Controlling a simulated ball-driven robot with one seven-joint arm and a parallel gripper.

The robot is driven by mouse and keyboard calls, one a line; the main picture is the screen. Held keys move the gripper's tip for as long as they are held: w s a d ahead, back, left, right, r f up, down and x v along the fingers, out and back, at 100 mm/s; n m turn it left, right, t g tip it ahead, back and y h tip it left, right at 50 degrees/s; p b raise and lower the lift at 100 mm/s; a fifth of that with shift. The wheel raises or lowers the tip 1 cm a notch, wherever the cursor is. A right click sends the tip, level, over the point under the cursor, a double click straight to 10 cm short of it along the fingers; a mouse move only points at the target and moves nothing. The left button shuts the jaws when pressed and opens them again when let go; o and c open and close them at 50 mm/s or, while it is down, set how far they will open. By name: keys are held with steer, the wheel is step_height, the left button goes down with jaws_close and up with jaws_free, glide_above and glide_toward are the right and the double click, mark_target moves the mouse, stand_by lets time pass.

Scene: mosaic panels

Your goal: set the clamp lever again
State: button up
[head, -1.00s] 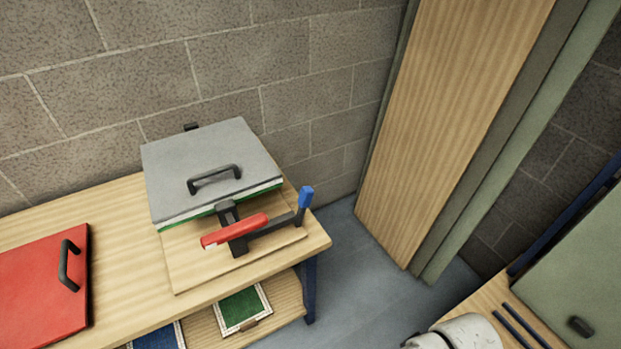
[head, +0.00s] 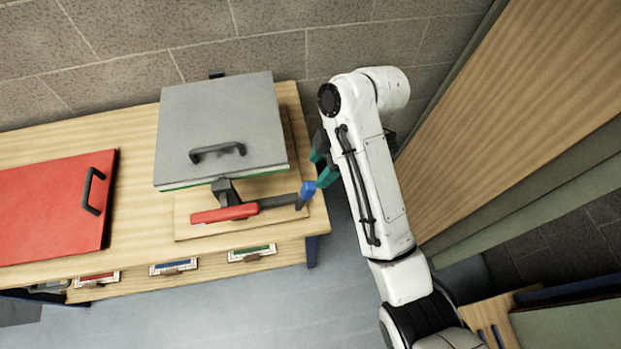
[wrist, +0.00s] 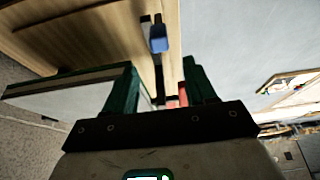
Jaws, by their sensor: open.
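The clamp sits at the front of the grey press (head: 215,120). Its red grip (head: 225,213) lies low along the front, and a dark bar runs right to a blue tip (head: 308,190) at the board's right edge. The blue tip also shows in the wrist view (wrist: 158,40), beyond and between the fingertips. My gripper (head: 322,172) has teal fingers, is open and empty, and is close to the blue tip from the right. In the wrist view the fingers (wrist: 160,66) stand wide apart. I cannot tell whether they touch the tip.
A red panel (head: 50,205) with a black handle lies at the left of the wooden bench (head: 135,150). A block wall is behind, and a wooden panel (head: 510,110) stands at the right. Grey floor is clear in front.

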mark_target(309, 185)
steer(key=b+x, duration=0.1)
steer(key=x, duration=0.9)
steer(key=shift+f, duration=0.1)
steer(key=shift+c, duration=0.4)
jaws_close()
steer(key=shift+d, duration=0.1)
